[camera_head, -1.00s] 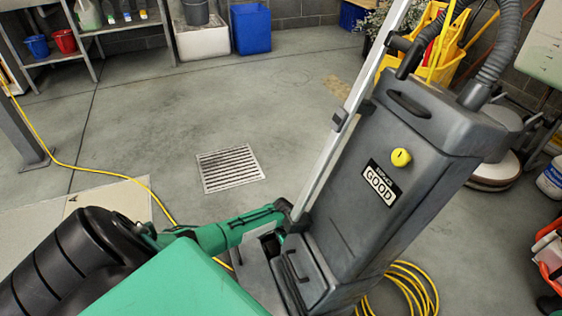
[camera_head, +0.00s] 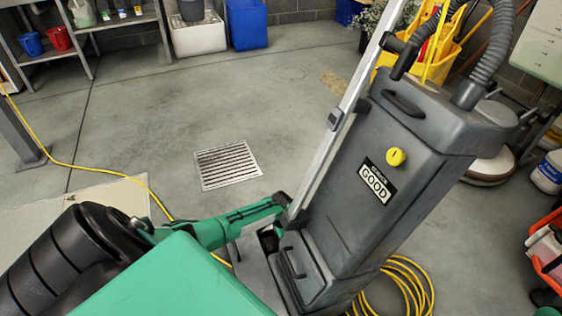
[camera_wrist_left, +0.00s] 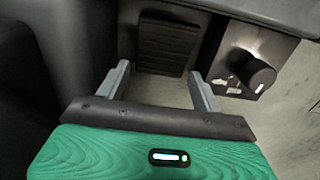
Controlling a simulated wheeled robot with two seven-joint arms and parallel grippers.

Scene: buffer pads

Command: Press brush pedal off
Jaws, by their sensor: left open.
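The grey upright floor machine (camera_head: 350,210) with a "GOOD" label and a yellow knob stands right of centre in the head view. My left arm reaches its lower left side, where the gripper's fingers are hidden. In the left wrist view a dark ribbed pedal (camera_wrist_left: 165,45) lies ahead, between and just beyond the finger tips. My left gripper (camera_wrist_left: 158,74) is open with nothing between its fingers. I cannot tell whether it touches the pedal. A round dark knob (camera_wrist_left: 250,72) on a metal plate sits right of the pedal. My right gripper is out of view.
A yellow cable (camera_head: 405,285) is coiled on the floor beside the machine, and more cable runs along the left. A floor grate (camera_head: 228,164) lies left of the machine. Shelves, a blue bin (camera_head: 248,27) and a yellow mop bucket (camera_head: 440,65) stand behind. The middle floor is clear.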

